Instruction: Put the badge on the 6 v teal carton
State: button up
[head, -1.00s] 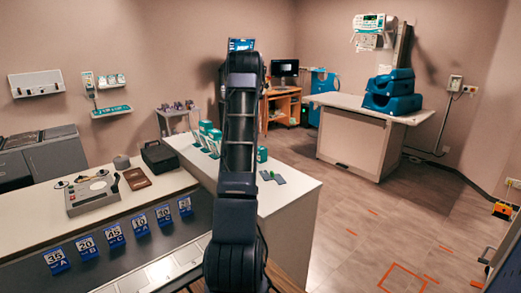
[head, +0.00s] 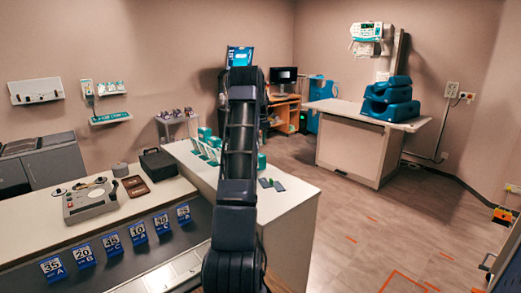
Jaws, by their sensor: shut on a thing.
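Several teal cartons (head: 204,134) stand on the far part of the white counter, left of my arm. Another teal carton (head: 261,162) stands just right of my arm, partly hidden by it. Their lettering is too small to read, so I cannot tell which is the 6 v one. My arm reaches forward through the middle of the head view, and my gripper is hidden beyond it. I cannot make out the badge.
Small dark flat pieces and a green item (head: 265,182) lie on the white counter (head: 292,200). A black case (head: 158,164), a brown tray (head: 135,186) and a reel device (head: 89,200) stand left. Blue number tags (head: 84,255) line the front. The floor at right is mostly clear.

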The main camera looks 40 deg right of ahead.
jog(key=shift+f, duration=3.05)
jog(key=shift+f, duration=0.15)
jog(key=o, duration=1)
jog(key=shift+c, duration=0.2)
